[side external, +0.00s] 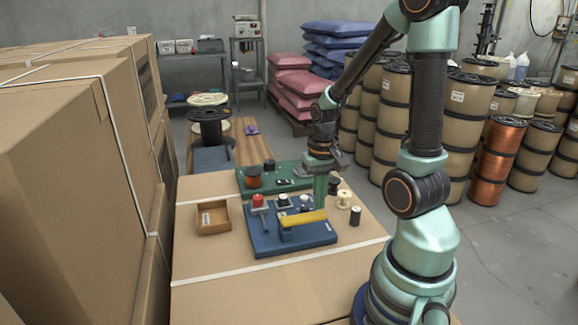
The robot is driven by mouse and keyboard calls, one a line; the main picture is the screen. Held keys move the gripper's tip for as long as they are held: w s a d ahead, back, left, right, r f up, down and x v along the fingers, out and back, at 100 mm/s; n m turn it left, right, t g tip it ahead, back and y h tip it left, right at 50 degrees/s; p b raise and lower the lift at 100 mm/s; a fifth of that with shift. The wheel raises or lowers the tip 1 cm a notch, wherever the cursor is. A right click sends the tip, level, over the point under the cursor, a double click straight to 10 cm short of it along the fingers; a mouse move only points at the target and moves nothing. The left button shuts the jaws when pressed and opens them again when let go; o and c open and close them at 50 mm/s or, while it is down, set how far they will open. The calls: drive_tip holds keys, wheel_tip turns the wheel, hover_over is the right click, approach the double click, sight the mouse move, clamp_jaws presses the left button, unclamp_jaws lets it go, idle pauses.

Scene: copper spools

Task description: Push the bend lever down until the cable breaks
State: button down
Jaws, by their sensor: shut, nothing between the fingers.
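A yellow bar, which looks like the bend lever (302,219), lies nearly level above a blue base board (262,248) on the cardboard-topped work surface. My gripper (320,205) is shut and empty, pointing down at the right end of the yellow bar. Its tips are at or just above the bar; I cannot tell whether they touch. A post with a red top (258,201) and a grey handle stands at the left of the blue board. Small black and white parts sit at its back edge. The cable is too small to make out.
A green board (286,184) with a copper spool (254,177) lies behind the blue board. A black spool (355,216) and a pale spool (344,199) stand at right. Tall boxes (75,170) wall the left side. The front surface is clear.

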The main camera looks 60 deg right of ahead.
sight(319, 214)
drive_tip(key=shift+f, duration=1.85)
idle(0.5)
drive_tip(key=shift+r, duration=3.8)
